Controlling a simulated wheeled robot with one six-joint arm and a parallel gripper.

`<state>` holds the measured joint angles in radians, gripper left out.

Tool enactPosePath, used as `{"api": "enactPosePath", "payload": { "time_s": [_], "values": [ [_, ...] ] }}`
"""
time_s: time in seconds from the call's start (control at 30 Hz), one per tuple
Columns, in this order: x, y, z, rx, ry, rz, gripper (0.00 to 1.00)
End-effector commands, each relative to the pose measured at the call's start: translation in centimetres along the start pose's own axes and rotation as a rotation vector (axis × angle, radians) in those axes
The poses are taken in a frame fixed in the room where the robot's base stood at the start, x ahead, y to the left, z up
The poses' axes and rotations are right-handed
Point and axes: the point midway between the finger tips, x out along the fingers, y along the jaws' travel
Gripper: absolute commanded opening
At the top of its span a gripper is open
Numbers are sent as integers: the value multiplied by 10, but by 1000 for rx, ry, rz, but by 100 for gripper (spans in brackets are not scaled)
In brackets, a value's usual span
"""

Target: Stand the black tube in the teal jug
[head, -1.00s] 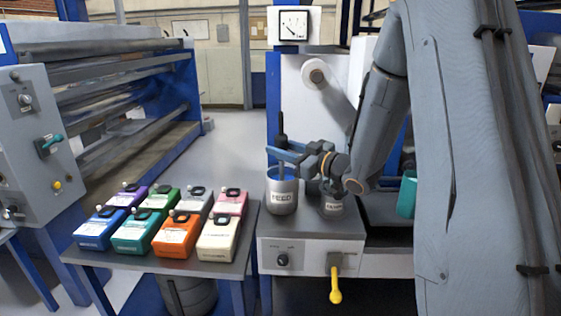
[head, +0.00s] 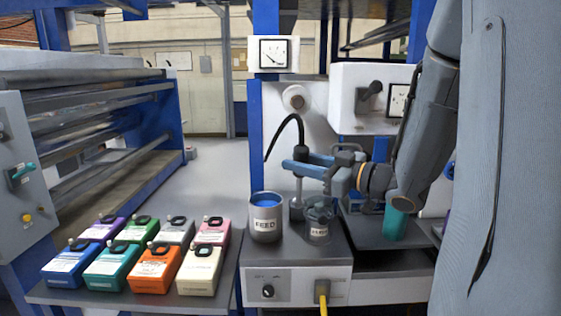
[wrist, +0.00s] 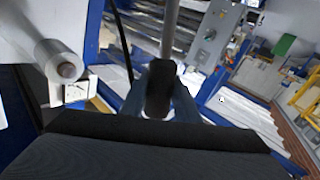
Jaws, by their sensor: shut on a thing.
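My gripper (head: 290,166) has blue fingers and is shut on the black tube (head: 285,132). The tube's thin black part arches up and bends down to the left. A straight grey rod (head: 297,189) runs down below the fingers to a wider grey end between the FEED jug and a small jar. I cannot tell whether that end touches anything. In the wrist view a black piece of the tube (wrist: 160,88) sits between the fingers, with the rod beyond it. The teal jug (head: 396,222) stands to the right on a dark surface, its upper part hidden by my wrist.
The FEED jug (head: 265,226) with a blue top and the small grey jar (head: 318,228) stand close together on the white cabinet (head: 290,283). Several coloured boxes (head: 155,268) fill the table at left. A white machine box (head: 372,98) is behind my arm.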

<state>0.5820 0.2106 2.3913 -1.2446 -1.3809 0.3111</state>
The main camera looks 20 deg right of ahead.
Motion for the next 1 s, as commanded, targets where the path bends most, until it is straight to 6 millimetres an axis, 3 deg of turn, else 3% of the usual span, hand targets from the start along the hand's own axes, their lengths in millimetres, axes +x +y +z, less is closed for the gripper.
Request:
{"api": "enactPosePath", "payload": {
  "time_s": [0.3, 1.0],
  "values": [
    [-21, 1, -7, -1, 1, -1, 8],
    [-21, 11, -58, -1, 2, -1, 8]
  ]
}}
